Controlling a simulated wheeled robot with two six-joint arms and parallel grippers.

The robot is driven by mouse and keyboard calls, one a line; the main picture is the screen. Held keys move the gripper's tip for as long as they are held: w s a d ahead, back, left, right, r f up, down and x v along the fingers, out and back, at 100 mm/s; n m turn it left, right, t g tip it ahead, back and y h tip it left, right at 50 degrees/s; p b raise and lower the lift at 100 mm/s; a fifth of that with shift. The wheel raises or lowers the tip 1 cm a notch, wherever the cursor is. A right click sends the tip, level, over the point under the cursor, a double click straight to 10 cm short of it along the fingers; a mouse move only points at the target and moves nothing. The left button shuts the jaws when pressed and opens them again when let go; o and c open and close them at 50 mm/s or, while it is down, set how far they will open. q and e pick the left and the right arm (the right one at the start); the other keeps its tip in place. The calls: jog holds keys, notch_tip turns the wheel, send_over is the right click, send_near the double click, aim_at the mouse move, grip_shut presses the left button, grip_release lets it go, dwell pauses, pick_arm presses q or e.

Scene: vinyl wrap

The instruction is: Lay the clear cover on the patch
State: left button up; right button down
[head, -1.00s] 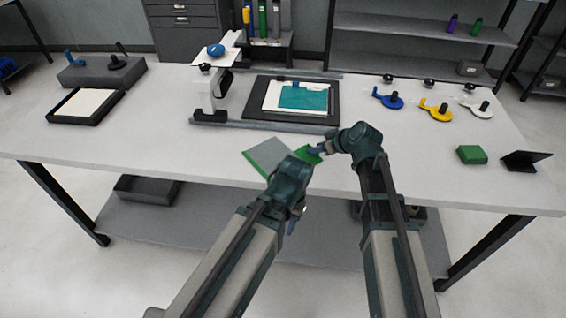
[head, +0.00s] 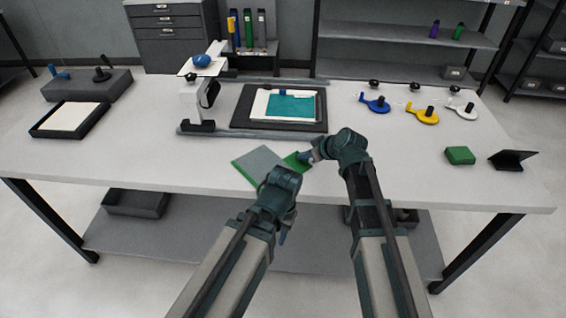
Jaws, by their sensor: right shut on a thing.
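A teal patch (head: 290,106) lies on a white sheet (head: 259,104) on the dark board (head: 240,120) at the table's middle back. A flat grey square with green edges (head: 256,162), perhaps the clear cover with its backing, lies near the front edge. A bright green piece (head: 296,161) shows at its right side. My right gripper (head: 305,156) is shut on this green piece, though the grip itself is small and partly hidden. My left gripper (head: 283,237) points down in front of the table edge, clear of the square; its jaws are too small to read.
A white stand with a blue knob (head: 201,60) is left of the board. Blue (head: 376,104), yellow (head: 424,115) and white (head: 463,112) handled tools lie at right, near a green block (head: 460,155). A black tray (head: 45,133) is at left. The front left tabletop is free.

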notch_tip(320, 180, up, 10)
jog(key=p, duration=1)
jog(key=shift+w, duration=0.1)
